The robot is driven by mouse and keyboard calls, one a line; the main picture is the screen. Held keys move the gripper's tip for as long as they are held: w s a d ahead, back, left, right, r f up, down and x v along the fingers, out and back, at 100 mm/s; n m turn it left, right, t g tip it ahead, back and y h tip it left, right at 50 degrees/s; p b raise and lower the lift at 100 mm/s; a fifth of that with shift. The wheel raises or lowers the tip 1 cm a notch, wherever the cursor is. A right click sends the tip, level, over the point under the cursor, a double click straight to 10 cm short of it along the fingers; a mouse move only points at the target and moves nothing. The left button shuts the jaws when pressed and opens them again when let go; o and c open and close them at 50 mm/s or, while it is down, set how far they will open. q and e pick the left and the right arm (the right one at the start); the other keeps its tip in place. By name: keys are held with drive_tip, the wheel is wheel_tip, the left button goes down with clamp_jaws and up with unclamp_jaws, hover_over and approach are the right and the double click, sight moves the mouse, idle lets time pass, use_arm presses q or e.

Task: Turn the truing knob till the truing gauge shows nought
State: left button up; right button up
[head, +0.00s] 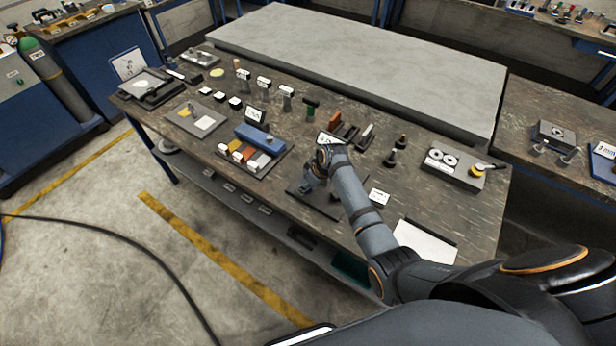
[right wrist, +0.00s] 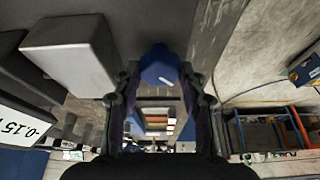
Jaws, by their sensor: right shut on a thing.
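My right gripper (head: 316,172) reaches over a dark base plate (head: 322,207) near the table's front edge. In the right wrist view its two fingers (right wrist: 160,88) are shut on a blue faceted knob (right wrist: 160,66), which I take for the truing knob. A white gauge display (right wrist: 24,122) at the left of that view reads about -0.15, with what follows cut off. A small white display also shows behind my gripper in the head view (head: 327,140), too small to read. My left gripper is out of view.
A grey block (right wrist: 70,52) stands left of the fingers in the wrist view. A tray with a blue bar and coloured blocks (head: 262,170) lies left of my arm. Dark upright pieces (head: 394,157) stand to the right. A large grey slab (head: 360,70) fills the back.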

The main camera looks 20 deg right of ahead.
drive_tip(key=m+p, duration=0.1)
drive_tip(key=m, duration=0.1)
drive_tip(key=m+h+p, duration=0.1)
drive_tip(key=m+p, duration=0.1)
drive_tip(key=shift+s+a+r+m+t+h+p, duration=0.1)
drive_tip(key=shift+a+r+m+t+h+p, duration=0.05)
drive_tip(key=shift+m+t+h+p, duration=0.15)
drive_tip(key=shift+m+h+p, duration=0.45)
drive_tip(key=shift+m+h, duration=0.05)
drive_tip(key=shift+m, duration=0.6)
drive_tip(key=shift+a+m+h, duration=0.1)
drive_tip(key=shift+m+h, duration=0.3)
drive_tip(key=shift+m, duration=0.7)
drive_tip(key=shift+f, duration=0.2)
drive_tip(key=o, duration=1.1)
drive_tip(key=shift+o, duration=0.2)
